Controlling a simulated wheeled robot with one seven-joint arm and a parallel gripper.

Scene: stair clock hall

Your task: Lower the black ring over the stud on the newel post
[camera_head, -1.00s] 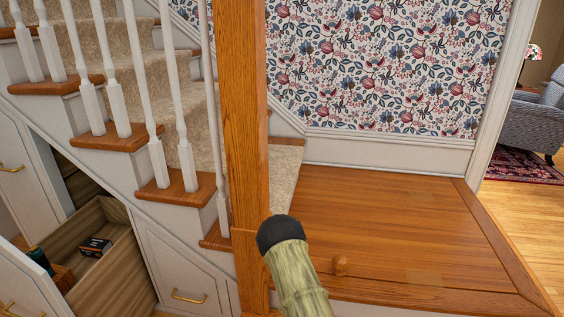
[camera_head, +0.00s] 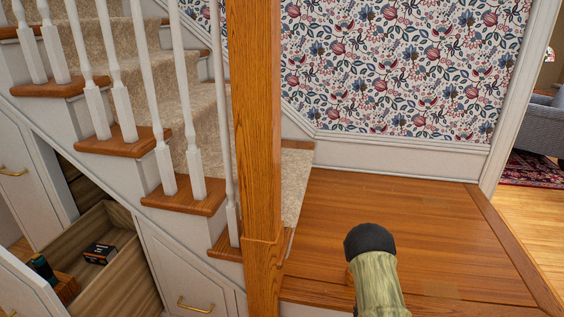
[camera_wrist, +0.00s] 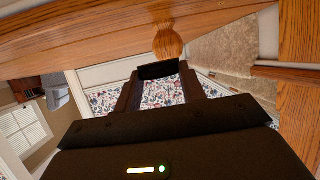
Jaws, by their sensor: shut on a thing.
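My gripper (camera_wrist: 158,78) shows in the wrist view, its two dark fingers shut on the black ring (camera_wrist: 158,70). The ring appears edge-on as a short black band between the fingertips.
The wooden landing (camera_head: 420,235) is otherwise clear. White balusters (camera_head: 190,130) and carpeted stairs (camera_head: 205,115) are on the left. An open drawer (camera_head: 125,265) with a small black box (camera_head: 99,253) juts out at lower left. Floral wallpaper (camera_head: 400,70) covers the back wall.

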